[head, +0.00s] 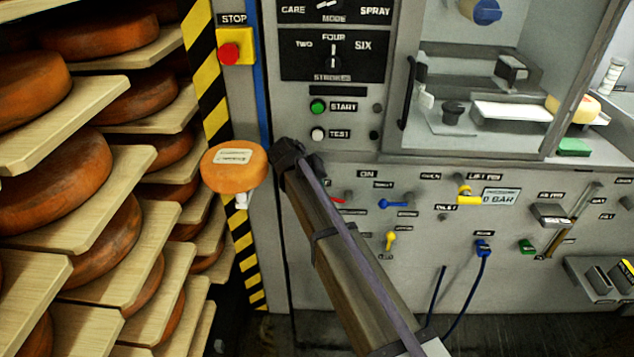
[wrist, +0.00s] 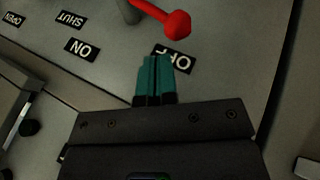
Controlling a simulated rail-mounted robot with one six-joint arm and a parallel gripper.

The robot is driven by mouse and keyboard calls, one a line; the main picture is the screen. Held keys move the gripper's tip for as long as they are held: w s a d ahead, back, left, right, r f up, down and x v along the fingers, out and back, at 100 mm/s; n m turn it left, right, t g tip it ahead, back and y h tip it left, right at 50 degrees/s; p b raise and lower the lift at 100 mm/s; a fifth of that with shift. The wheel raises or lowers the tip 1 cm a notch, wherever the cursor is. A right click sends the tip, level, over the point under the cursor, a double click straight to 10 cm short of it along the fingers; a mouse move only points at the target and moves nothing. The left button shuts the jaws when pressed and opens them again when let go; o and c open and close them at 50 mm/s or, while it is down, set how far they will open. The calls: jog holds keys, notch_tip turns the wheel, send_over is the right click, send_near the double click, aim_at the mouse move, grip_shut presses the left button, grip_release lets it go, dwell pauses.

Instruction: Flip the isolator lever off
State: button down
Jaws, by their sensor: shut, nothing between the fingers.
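The isolator lever is a red arm with a round red knob (wrist: 177,25) at the top of the wrist view. It runs right from a grey pivot (wrist: 130,10), and its knob is on the side of the OFF label (wrist: 174,59). The ON label (wrist: 82,49) is to the left. My gripper (wrist: 157,62) has teal fingers shut together and empty. Their tips are at the OFF label in the picture, below the knob, with a visible gap to it. In the head view a red piece of a lever (head: 338,199) shows beside my arm, which hides my gripper.
A blue lever (head: 393,204), a yellow lever (head: 390,240) and a yellow valve (head: 465,196) are on the panel right of my arm. An orange cheese wheel (head: 235,167) is left of it. Shelves of cheese wheels (head: 55,185) fill the left side. A red stop button (head: 229,53) is above.

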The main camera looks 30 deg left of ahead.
notch_tip(320, 180, up, 7)
jog(key=p, duration=0.5)
